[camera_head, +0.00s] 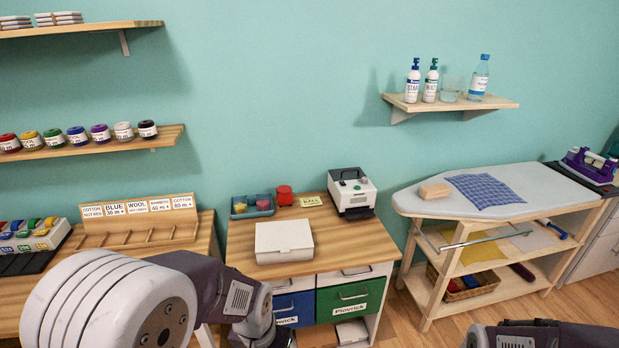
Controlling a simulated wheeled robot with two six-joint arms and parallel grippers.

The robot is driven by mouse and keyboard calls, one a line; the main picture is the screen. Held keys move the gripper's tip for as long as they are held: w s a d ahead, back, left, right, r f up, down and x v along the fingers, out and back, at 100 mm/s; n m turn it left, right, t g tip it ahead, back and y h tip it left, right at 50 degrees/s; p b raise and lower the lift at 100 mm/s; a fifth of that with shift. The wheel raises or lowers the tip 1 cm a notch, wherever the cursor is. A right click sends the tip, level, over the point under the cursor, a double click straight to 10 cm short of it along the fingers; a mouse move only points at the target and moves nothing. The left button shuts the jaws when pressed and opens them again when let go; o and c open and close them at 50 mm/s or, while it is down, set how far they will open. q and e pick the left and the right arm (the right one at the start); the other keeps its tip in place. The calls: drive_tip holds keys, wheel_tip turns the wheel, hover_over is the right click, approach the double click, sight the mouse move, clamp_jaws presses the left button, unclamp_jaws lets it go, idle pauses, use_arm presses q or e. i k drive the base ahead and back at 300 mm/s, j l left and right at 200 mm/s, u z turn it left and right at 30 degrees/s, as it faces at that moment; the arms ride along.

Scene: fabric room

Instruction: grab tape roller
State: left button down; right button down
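No thing in view can be named as the tape roller with certainty. A slim blue-handled tool (557,230), which may be it, lies on the middle shelf under the ironing board at the right. My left arm comes in at the lower left and reaches down past the bottom edge in front of the drawer table; its fingers do not show. Only a dark part of my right arm shows at the bottom right, and its gripper is out of frame. Both arms are well apart from the blue-handled tool.
The drawer table (356,240) carries a white box (284,241) and a machine (351,190). Floor shows between them.

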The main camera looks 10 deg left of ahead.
sight(284, 195)
drive_tip(key=i+u, duration=0.95)
drive_tip(key=i+l+u, duration=0.2)
drive_tip(key=u, duration=0.25)
drive_tip(key=i+l, duration=0.05)
drive_tip(key=i, duration=0.05)
